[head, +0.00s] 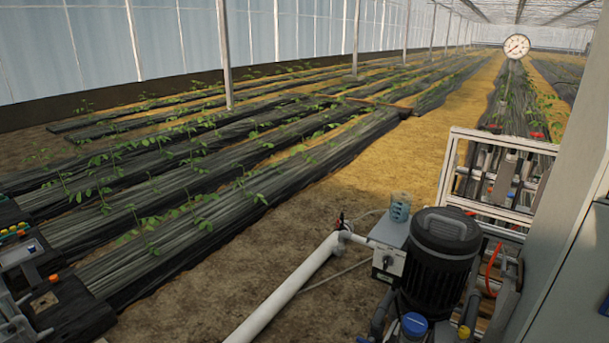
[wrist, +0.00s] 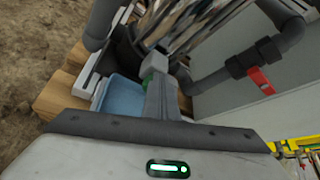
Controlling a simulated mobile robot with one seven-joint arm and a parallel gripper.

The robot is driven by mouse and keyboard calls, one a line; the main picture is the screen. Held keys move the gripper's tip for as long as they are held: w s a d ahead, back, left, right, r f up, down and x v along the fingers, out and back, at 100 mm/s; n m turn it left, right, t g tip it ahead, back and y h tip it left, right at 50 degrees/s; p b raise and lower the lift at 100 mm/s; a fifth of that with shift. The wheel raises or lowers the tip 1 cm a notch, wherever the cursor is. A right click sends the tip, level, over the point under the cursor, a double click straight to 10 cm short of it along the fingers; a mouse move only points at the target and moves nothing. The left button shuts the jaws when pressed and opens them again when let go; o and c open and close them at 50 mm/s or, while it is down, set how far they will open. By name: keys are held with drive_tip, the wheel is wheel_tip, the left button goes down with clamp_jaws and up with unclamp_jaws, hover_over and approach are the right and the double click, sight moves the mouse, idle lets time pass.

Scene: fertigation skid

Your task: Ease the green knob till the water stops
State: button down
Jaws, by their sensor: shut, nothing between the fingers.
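My gripper (wrist: 162,88) shows in the wrist view as grey fingers rising from a dark bolted bar. The fingers are closed together, with nothing seen held. A small green patch (wrist: 149,74) shows beside the fingertips, under a light grey block. I cannot tell whether it is the green knob, or whether the fingers touch it. No green knob can be made out clearly in the head view, and my gripper is not seen there. No running water is visible in either view.
The head view shows a black pump motor (head: 439,246), a white pipe (head: 284,291), a metal rack (head: 448,172) and a round gauge (head: 517,46). The wrist view shows a blue tub (wrist: 122,93) and a pipe with a red handle (wrist: 262,81). Bare soil lies left of the pump.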

drive_tip(key=shift+w+a+f, duration=0.1)
drive_tip(key=shift+a, duration=0.15)
drive_tip(key=shift+w+a+f, duration=0.3)
drive_tip(key=shift+w+a, duration=0.05)
drive_tip(key=shift+a, duration=0.05)
drive_tip(key=shift+a+f, duration=0.2)
drive_tip(key=shift+f, duration=0.05)
idle(0.7)
drive_tip(key=shift+w+a+r, duration=0.1)
drive_tip(key=shift+w, duration=0.05)
drive_tip(key=s+a, duration=0.3)
drive_tip(key=s, duration=0.1)
drive_tip(key=shift+s+a+r+p, duration=0.2)
drive_tip(key=shift+s+a+p, duration=0.15)
drive_tip(key=shift+s+p, duration=0.1)
